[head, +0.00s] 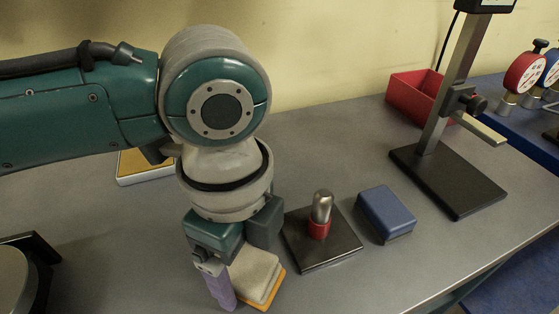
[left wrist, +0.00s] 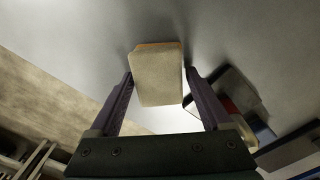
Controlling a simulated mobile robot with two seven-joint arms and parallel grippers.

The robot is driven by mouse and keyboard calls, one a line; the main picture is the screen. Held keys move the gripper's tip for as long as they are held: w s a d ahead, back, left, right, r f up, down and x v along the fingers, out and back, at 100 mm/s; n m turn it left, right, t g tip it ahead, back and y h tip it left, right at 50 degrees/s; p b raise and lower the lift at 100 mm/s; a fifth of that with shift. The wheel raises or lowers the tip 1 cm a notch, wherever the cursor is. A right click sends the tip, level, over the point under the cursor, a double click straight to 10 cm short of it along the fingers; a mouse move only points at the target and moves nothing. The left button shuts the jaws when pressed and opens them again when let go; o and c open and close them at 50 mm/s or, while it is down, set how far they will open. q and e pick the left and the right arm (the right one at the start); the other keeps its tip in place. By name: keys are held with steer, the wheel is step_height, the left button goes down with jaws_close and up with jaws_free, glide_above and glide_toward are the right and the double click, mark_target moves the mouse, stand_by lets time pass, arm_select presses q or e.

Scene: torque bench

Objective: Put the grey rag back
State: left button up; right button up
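The grey rag (head: 254,272) is a pale grey-beige folded pad at the front of the bench, with an orange edge along its lower right side. In the left wrist view the rag (left wrist: 157,78) lies between the two purple fingers, with orange at its far end. The other finger is hidden behind the rag in the head view. Whether the rag touches the bench is unclear. My right gripper is out of view.
A dark plate with a red-collared metal post (head: 321,215) and a blue block (head: 386,213) stand just right. Farther right are a black-based stand (head: 448,180), a red bin (head: 414,95) and dial gauges (head: 525,72). A white-edged yellow tray (head: 146,180) is partly behind my arm.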

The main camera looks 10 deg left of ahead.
mark_target(244, 263)
arm_select(q)
steer(key=shift+o, duration=0.9)
step_height(244, 263, up, 12)
steer(key=p, duration=0.2)
steer(key=s+d+f+n+t+h, duration=0.25)
steer(key=s+d+n+h, duration=0.2)
steer(key=n, duration=0.25)
steer(key=s+a+f+n+y, duration=0.1)
steer(key=s+a+n, duration=0.1)
steer(key=a+n, duration=0.1)
steer(key=s+a+f+n+y, duration=0.1)
steer(key=s+a+n+y, duration=0.1)
steer(key=a, duration=0.4)
steer(key=s+a+f+n+t+y, duration=0.1)
steer(key=s+a+f+n, duration=0.1)
steer(key=a+n, duration=0.3)
steer(key=shift+s+n, duration=0.7)
steer(key=shift+s, duration=0.15)
step_height(244, 263, up, 43)
steer(key=p, duration=4.3)
